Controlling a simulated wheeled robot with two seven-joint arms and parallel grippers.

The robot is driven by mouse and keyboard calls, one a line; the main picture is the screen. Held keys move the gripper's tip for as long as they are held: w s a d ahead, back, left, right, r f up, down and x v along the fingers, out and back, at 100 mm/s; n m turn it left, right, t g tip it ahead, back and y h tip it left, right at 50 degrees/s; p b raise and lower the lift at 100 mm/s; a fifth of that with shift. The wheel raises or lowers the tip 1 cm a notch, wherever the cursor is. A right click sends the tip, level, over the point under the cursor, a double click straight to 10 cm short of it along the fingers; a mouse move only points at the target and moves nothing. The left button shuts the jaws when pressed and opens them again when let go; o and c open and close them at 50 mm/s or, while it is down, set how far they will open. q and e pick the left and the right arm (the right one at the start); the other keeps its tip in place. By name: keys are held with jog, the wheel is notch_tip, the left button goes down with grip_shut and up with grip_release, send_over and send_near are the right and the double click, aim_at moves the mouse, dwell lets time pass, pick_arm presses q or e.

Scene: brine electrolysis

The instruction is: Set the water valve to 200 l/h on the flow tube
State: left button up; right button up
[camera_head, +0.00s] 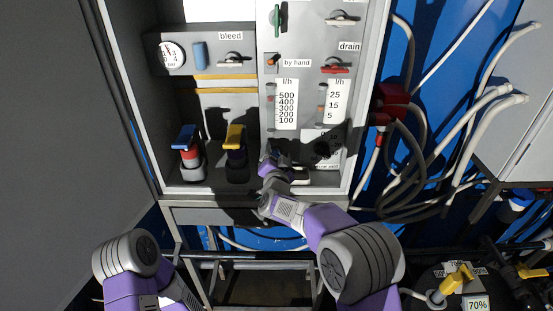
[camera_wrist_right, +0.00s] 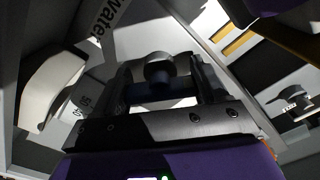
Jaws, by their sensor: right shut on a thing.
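The flow tube (camera_head: 270,105) stands beside a white l/h scale (camera_head: 287,105) marked 100 to 500 in the head view; the float's reading is too small to tell. My right gripper (camera_head: 269,164) is at the lower part of the panel, below this scale. In the right wrist view, my right gripper (camera_wrist_right: 160,85) is shut on a dark round knob, the water valve (camera_wrist_right: 160,68), with a finger on each side. A "water" label (camera_wrist_right: 100,18) shows next to it. In the head view the gripper and arm mostly hide the knob. My left gripper is out of the picture.
A second scale (camera_head: 334,102) marked 5 to 25 stands to the right. A blue-handled valve (camera_head: 185,138) and a yellow-handled valve (camera_head: 236,138) stand left of my gripper. A red drain handle (camera_head: 335,68) is above. Grey hoses (camera_head: 405,150) hang at the right.

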jog(key=m+b, duration=0.8)
jog(key=b, duration=0.1)
jog(key=shift+f, duration=0.15)
jog(key=m+b, duration=0.4)
jog(key=m, duration=0.1)
jog(key=shift+m, duration=0.3)
jog(key=shift+r+m+b, duration=0.2)
jog(key=shift+m+b, duration=1.35)
jog(key=shift+m, duration=0.65)
jog(key=o, duration=1.1)
jog(key=shift+c, duration=0.2)
jog(key=shift+s, duration=0.1)
